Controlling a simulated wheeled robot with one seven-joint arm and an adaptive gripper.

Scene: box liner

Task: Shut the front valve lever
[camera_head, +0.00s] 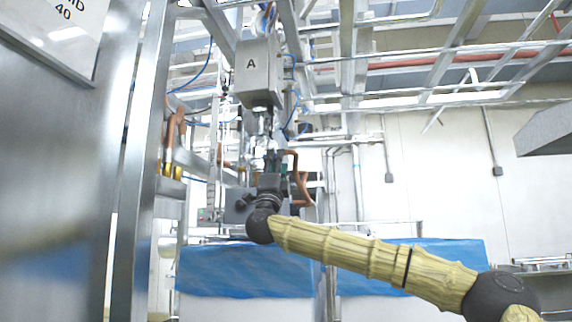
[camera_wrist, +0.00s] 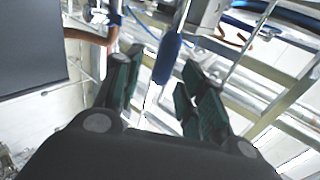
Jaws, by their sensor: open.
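A blue lever handle (camera_wrist: 167,62), which looks like the front valve lever, shows in the wrist view. It slants down from a grey metal part at the top and lies between the lines of my two fingers. My gripper (camera_wrist: 160,80) is open, with a dark green-black finger on each side of the handle. I cannot tell how deep the handle sits between them, and no contact is visible. In the head view my gripper (camera_head: 267,140) points up beneath a grey box marked A (camera_head: 260,72); the lever is not clear there.
A copper-coloured pipe (camera_head: 300,180) bends close to the right of my wrist. Metal frame posts (camera_head: 145,150) stand at the left, and blue hoses (camera_head: 291,95) hang near the box. A blue-covered surface (camera_head: 245,270) lies below my arm. Open room shows at the right.

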